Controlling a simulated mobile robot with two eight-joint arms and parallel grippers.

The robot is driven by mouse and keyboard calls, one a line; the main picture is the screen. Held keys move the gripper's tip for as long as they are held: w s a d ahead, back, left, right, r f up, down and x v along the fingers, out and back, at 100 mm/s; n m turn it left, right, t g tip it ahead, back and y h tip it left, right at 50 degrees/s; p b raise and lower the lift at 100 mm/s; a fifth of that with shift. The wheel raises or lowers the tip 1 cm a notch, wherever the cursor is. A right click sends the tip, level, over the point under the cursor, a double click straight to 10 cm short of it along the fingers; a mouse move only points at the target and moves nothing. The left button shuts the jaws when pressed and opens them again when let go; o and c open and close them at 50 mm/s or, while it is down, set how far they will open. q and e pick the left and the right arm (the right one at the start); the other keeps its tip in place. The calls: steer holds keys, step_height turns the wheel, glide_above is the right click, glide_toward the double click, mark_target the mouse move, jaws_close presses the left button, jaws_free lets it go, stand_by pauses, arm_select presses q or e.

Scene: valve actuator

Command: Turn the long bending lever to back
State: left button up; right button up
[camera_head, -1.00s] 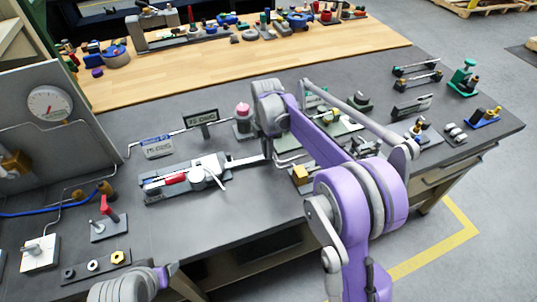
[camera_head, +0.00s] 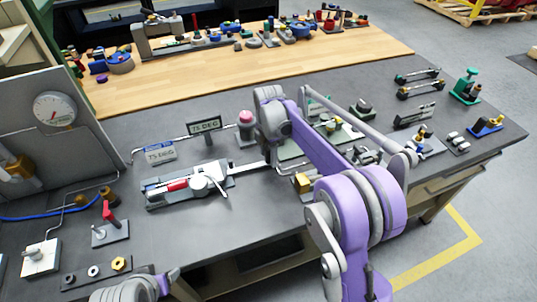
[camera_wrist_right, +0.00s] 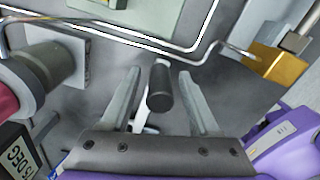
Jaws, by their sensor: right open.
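The tube bender (camera_head: 185,188) lies on the dark bench at the middle left, with a red part and a short white lever on it. Its long flat bending lever (camera_head: 248,167) reaches right from it towards my right gripper. In the right wrist view a black cylindrical grip (camera_wrist_right: 160,88) on a pale lever, apparently the long lever's end, lies between the two fingers. My right gripper (camera_wrist_right: 159,76) is open, one finger on each side of that grip, with gaps showing. In the head view my right arm hides most of this gripper. My left gripper is out of view.
A "75 DEG" sign (camera_head: 204,126) and a pink-topped part (camera_head: 245,119) stand behind the bender. A brass block (camera_head: 303,183) sits right of the lever. Bent metal tubing (camera_wrist_right: 200,45) runs close beyond my fingers. A red-handled valve (camera_head: 109,218) stands at the left.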

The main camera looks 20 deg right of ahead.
steer(key=shift+r, duration=0.1)
step_height(320, 180, up, 11)
steer(key=shift+f+p, duration=0.2)
steer(key=shift+p, duration=0.1)
steer(key=shift+s, duration=0.1)
stand_by(0.3)
steer(key=shift+s+r+m, duration=0.15)
steer(key=shift+s+m, duration=0.15)
steer(key=s+f+m+t, duration=0.2)
steer(key=s+f+m, duration=0.2)
steer(key=s+m, duration=0.6)
steer(key=s+d+f+m+t, duration=0.1)
steer(key=s+f+m+t, duration=0.2)
steer(key=s+m, duration=0.8)
steer(key=s+f, duration=0.2)
steer(key=s, duration=0.6)
steer(key=shift+s+t, duration=0.25)
steer(key=shift+t, duration=0.05)
